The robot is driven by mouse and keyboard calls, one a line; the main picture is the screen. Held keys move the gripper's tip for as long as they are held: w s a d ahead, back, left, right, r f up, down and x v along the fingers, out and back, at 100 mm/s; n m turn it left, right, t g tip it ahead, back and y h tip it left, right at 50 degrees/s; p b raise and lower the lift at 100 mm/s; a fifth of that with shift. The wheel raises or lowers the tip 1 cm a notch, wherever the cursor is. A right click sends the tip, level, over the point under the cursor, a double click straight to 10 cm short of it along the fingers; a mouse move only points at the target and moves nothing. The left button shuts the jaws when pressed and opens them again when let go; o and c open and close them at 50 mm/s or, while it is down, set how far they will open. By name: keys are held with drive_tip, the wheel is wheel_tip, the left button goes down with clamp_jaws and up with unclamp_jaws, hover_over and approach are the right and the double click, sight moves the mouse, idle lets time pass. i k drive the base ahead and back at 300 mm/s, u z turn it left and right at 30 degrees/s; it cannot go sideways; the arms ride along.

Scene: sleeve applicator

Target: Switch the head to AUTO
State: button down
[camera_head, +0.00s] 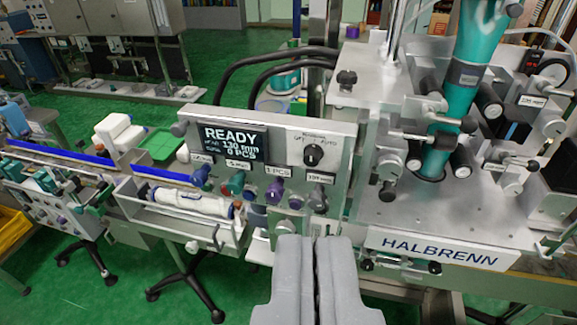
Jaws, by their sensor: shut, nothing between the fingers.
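The control panel (345,140) of the sleeve applicator faces me near the middle of the view. Its black rotary selector knob (313,154) sits at the upper right of the panel, under small lettering that seems to include OFF and AUTO. The knob's exact pointing is too small to tell. The display (236,140) to its left reads READY, 130 mm, 0 PCS. My gripper (309,240) is at the bottom centre, below the panel and the knob. Its two grey fingers are together with nothing between them, apart from the knob.
Several coloured knobs line the panel's lower part, including a purple one (274,192). The HALBRENN machine head (440,250) with a teal sleeve tube (468,85) stands at right. A tray with a white roll (195,201) and a conveyor lie left.

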sight(313, 153)
drive_tip(key=k, duration=0.5)
drive_tip(key=u, duration=1.25)
drive_tip(key=i, duration=0.85)
drive_tip(key=z, duration=1.65)
